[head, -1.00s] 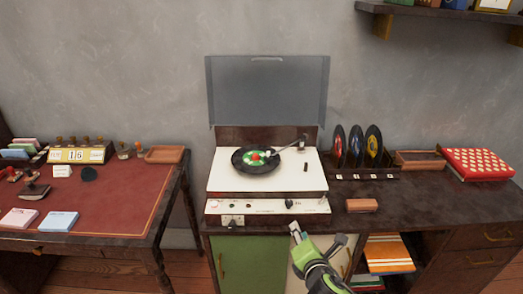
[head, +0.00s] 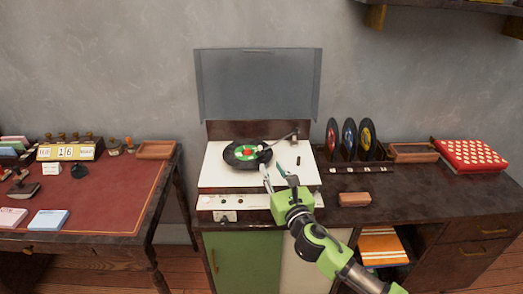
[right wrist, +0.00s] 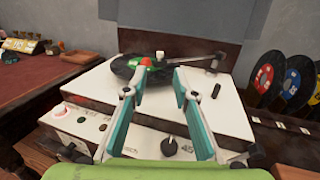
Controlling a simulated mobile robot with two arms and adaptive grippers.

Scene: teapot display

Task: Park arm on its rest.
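The record player (head: 215,178) has a white deck, and a black record with a green and red label (head: 240,158) lies on it. The thin tonearm (head: 281,142) runs from its pivot at the deck's back right to a head over the record; it also shows in the right wrist view (right wrist: 190,56). Whether its tip touches the record I cannot tell. A small dark upright piece (right wrist: 216,90) stands on the deck's right; I cannot tell if it is the rest. My right gripper (head: 274,170) is open and empty above the deck's front, short of the tonearm. My left gripper is out of view.
The raised clear lid (head: 258,85) stands behind the deck. A rack with several records (head: 350,145) and a brown block (head: 355,199) are to the right. A knob (right wrist: 170,146) sits on the front panel below my fingers. The dark desktop (head: 410,190) right of them is mostly clear.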

